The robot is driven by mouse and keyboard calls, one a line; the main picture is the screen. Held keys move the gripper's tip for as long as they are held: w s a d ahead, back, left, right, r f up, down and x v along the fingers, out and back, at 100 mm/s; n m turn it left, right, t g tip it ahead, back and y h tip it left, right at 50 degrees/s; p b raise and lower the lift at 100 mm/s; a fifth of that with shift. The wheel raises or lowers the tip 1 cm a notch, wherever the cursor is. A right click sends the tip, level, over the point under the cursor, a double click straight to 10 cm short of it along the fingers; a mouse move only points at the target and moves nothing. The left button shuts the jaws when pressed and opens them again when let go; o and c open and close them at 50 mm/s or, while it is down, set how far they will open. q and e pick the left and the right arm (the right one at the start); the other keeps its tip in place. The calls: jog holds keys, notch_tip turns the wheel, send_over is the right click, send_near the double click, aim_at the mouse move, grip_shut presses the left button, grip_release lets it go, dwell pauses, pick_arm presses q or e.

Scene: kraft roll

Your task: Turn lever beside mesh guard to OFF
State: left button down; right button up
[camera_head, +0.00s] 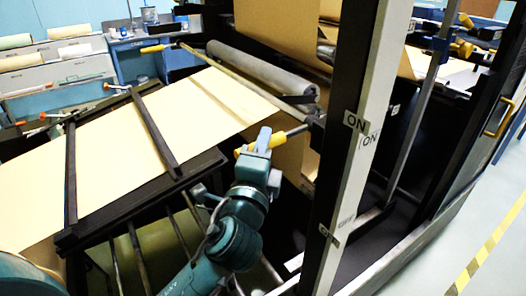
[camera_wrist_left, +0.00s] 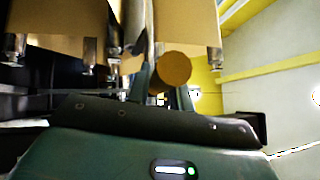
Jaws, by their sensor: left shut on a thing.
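The lever has a yellow grip (camera_head: 241,152) and a metal shaft (camera_head: 297,131) that runs right to a dark pivot on the upright post (camera_head: 340,170). It lies near level, its grip end pointing left and slightly down. My left gripper (camera_head: 260,143) is shut around the yellow grip. In the left wrist view the grip's round end (camera_wrist_left: 174,68) shows between the fingers (camera_wrist_left: 164,88). I cannot clearly make out the mesh guard. My right gripper is not in view.
A kraft paper web (camera_head: 110,150) with dark crossbars lies left of the lever. A grey roller (camera_head: 262,68) is behind it. Metal rods are below my left arm. Open floor (camera_head: 460,230) with a yellow-black stripe is at right.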

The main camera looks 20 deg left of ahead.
pick_arm(q)
jog(key=shift+f+n+b, duration=0.3)
jog(key=shift+f+b, duration=0.45)
jog(key=shift+f, duration=0.15)
jog(key=f+n+t+y+b, duration=0.1)
jog(key=b, duration=0.3)
jog(key=f+n+t+y+b, duration=0.1)
jog(key=n+b, duration=0.1)
jog(key=b, duration=0.2)
jog(key=w+d+f+n+b, duration=0.1)
jog(key=b, duration=0.4)
jog(key=shift+w+f+t+y, duration=0.1)
jog(key=shift+t+y, duration=0.3)
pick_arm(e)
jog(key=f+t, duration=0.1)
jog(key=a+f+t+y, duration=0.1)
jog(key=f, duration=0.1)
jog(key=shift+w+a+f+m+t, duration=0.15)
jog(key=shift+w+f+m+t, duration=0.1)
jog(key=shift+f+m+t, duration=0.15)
pick_arm(q)
jog(key=c, duration=1.3)
grip_release()
jog(key=shift+o, duration=0.2)
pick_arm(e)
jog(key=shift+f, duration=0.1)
